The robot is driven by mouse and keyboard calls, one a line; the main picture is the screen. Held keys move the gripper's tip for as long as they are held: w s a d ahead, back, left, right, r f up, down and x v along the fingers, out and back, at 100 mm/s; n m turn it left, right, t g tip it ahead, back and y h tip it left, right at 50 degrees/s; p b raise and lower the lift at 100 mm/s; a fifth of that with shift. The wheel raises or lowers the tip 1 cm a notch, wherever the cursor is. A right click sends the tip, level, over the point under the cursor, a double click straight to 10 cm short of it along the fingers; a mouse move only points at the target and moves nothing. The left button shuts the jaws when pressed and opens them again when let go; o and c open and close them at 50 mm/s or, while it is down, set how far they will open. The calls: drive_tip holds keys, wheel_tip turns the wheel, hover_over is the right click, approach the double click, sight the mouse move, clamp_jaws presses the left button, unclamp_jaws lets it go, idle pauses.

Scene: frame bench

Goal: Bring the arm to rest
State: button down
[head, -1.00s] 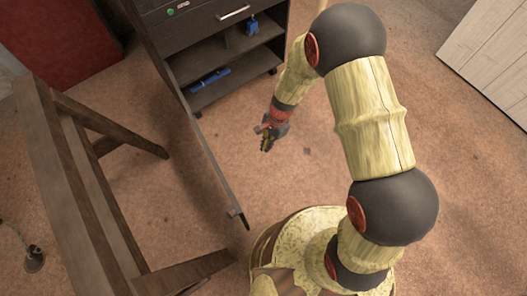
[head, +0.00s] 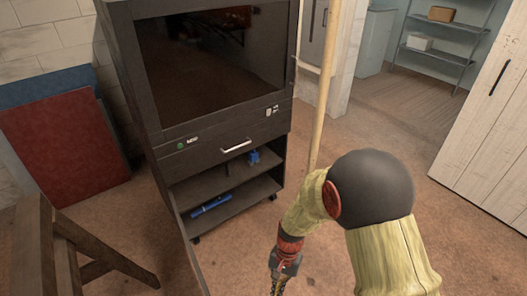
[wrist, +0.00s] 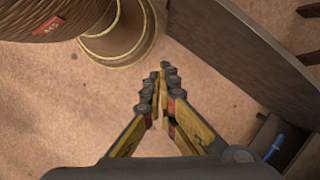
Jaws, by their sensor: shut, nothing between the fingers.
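My arm is bent, with its dark round joint at the right of the head view and the forearm hanging down. My gripper (head: 278,284) is at the bottom edge of the head view, over the brown floor and in front of the dark cabinet. In the wrist view my gripper (wrist: 162,72) has its two fingers meeting at the tips, with nothing between them. Part of my base shows at the upper left of that view.
The dark cabinet (head: 165,164) has an open lower bay holding a blue object (head: 211,205) and a small blue item (head: 253,157). Its door panel (wrist: 235,60) stands open beside my gripper. A wooden frame (head: 105,252) stands left.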

drive_tip(key=s+d+r+n+t, duration=0.1)
drive_tip(key=s+d+r+t, duration=0.2)
drive_tip(key=r, duration=0.8)
drive_tip(key=s+d+r+n+t+h+b, duration=0.1)
drive_tip(key=d+r, duration=0.5)
drive_tip(key=r, duration=0.6)
drive_tip(key=s+d+r+n+t, duration=0.2)
drive_tip(key=s+d+r+t, duration=0.2)
drive_tip(key=r, duration=0.8)
drive_tip(key=shift+s+d+n+t+h+b, duration=0.3)
drive_tip(key=shift+s+d+n+t, duration=0.1)
drive_tip(key=shift+d, duration=0.25)
